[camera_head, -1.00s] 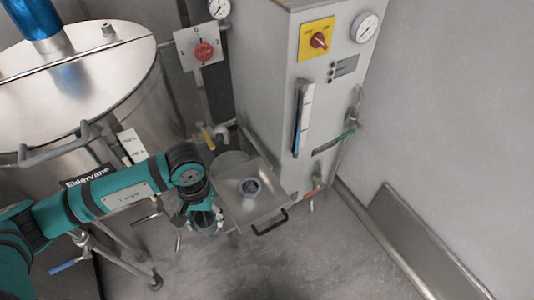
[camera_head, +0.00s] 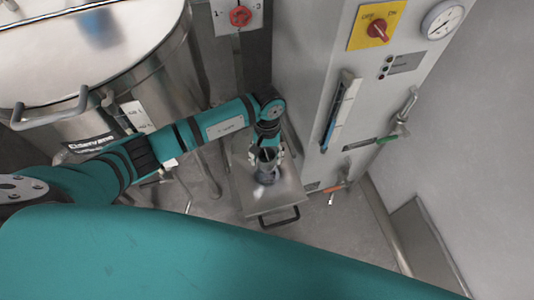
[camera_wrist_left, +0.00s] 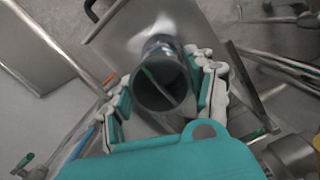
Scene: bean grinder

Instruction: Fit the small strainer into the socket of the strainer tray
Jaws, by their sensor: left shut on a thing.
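My left gripper (camera_head: 267,156) is over the strainer tray (camera_head: 285,195), a square grey metal plate with a black front handle. It is shut on a dark grey, hollow cylinder, which I take as the small strainer (camera_head: 266,173). In the left wrist view, the fingers of my left gripper (camera_wrist_left: 165,92) lie on both sides of the strainer (camera_wrist_left: 161,82), whose round open end faces the camera. The tray (camera_wrist_left: 118,40) shows behind it. The strainer and gripper hide the tray's socket, so I cannot tell whether the strainer touches it. My right gripper is not in view.
A grey cabinet (camera_head: 325,100) with a yellow switch plate (camera_head: 377,25) stands close on the tray's right. A large steel vessel (camera_head: 150,75) stands at the left. A black handle (camera_head: 280,219) sticks out at the tray's front. Open floor lies in front.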

